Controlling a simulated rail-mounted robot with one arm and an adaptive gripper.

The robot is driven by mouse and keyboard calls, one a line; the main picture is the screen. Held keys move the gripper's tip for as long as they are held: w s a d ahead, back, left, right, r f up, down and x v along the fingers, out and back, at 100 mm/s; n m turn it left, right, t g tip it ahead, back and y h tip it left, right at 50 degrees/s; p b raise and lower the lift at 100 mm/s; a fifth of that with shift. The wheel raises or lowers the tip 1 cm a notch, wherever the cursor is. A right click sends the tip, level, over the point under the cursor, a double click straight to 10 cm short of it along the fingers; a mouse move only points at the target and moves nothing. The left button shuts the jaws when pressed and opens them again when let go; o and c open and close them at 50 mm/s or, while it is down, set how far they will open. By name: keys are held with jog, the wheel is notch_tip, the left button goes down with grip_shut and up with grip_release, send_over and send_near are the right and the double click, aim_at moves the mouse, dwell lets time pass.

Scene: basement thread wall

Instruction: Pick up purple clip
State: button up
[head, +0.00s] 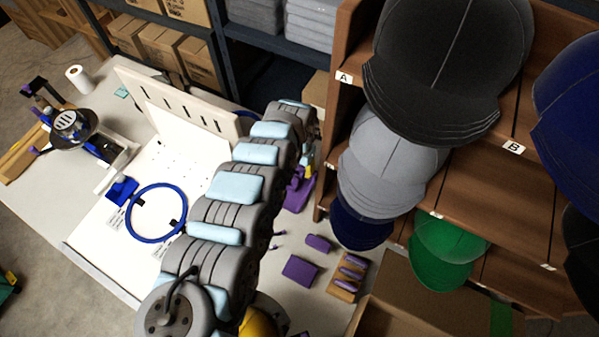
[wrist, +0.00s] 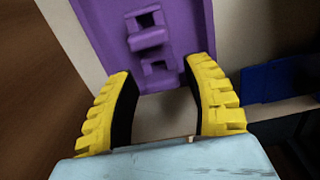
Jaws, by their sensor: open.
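My gripper (wrist: 163,72) is open in the wrist view, its two yellow fingers apart with nothing clasped between them. A purple part (wrist: 150,38) lies just beyond the fingertips, a plate with raised edges, dark slots and a small protruding tab. I cannot tell whether that tab or the whole part is the clip. In the head view my gripper (head: 309,164) is mostly hidden behind my arm, just above a purple part (head: 298,191) on the white table. Other purple pieces (head: 318,243) lie nearer the front.
A flat purple block (head: 299,270) and a wooden tray (head: 344,293) with purple pieces are at the table's front right. A brown shelf (head: 480,170) with caps rises close on the right. A blue ring (head: 158,241) lies left. An open cardboard box (head: 405,318) stands at front.

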notch_tip(320, 180, down, 3)
jog(key=shift+b, duration=0.35)
jog(key=c, duration=0.6)
jog(key=shift+o, duration=0.2)
jog(key=shift+r, duration=0.1)
notch_tip(320, 180, up, 10)
jog(key=p, duration=0.3)
notch_tip(320, 180, up, 28)
jog(key=p, duration=2.6)
send_over(299, 173)
jog(key=shift+s, duration=0.35)
